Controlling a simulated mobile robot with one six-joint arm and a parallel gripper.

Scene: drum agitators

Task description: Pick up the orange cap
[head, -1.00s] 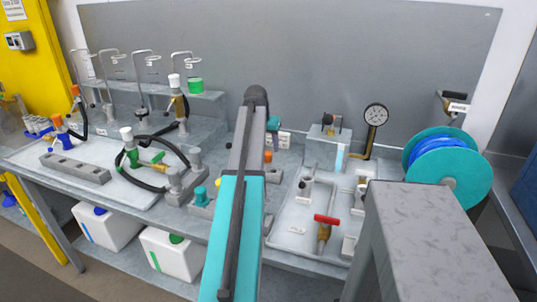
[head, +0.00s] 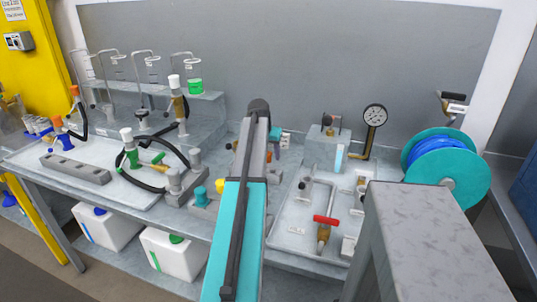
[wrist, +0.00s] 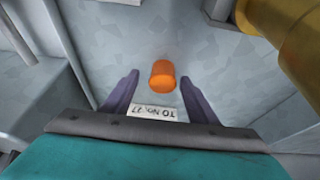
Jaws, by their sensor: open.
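The orange cap (wrist: 162,74) is a small cylinder in the middle of the wrist view, above a pale grey surface. My gripper (wrist: 160,77) is open, with one dark purple finger on each side of the cap. A gap shows between the cap and each finger, and neither appears to touch it. Whether the fingertips are level with the cap in height, I cannot tell. In the head view my arm covers most of this spot, and only a teal and dark bit of my gripper (head: 275,136) shows beside it.
A white label (wrist: 157,112) lies just below the cap in the wrist view. A brass-coloured cylinder (wrist: 288,28) stands close at upper right. A grey raised block edge (wrist: 30,90) runs along the left. In the head view, a tray with a red-handled valve (head: 326,221) lies right of my arm.

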